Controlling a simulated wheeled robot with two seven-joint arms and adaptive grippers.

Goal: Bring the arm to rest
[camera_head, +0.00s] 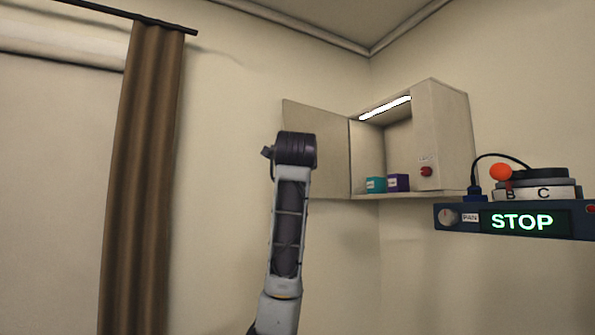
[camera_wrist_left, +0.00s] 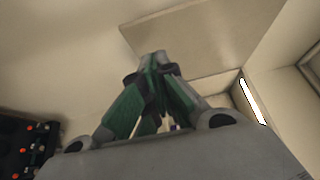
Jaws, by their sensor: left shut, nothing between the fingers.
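My left gripper (camera_wrist_left: 153,62) shows in the left wrist view. Its green-sided fingers are together at the tips with nothing between them, and it is raised in front of the open cabinet door (camera_wrist_left: 170,32). In the head view one arm of mine (camera_head: 287,225) rises from the bottom centre to a dark joint, in front of the wall and the left edge of the cabinet door (camera_head: 320,150). No gripper shows in the head view. My right gripper is not in view.
A wall cabinet (camera_head: 442,135) stands open with a lit strip (camera_head: 385,108), a teal box (camera_head: 375,185) and a purple box (camera_head: 398,182) inside. A device reading STOP (camera_head: 520,221) is at right. A brown curtain (camera_head: 145,180) hangs left. A dark panel (camera_wrist_left: 22,145) with orange knobs is lower left.

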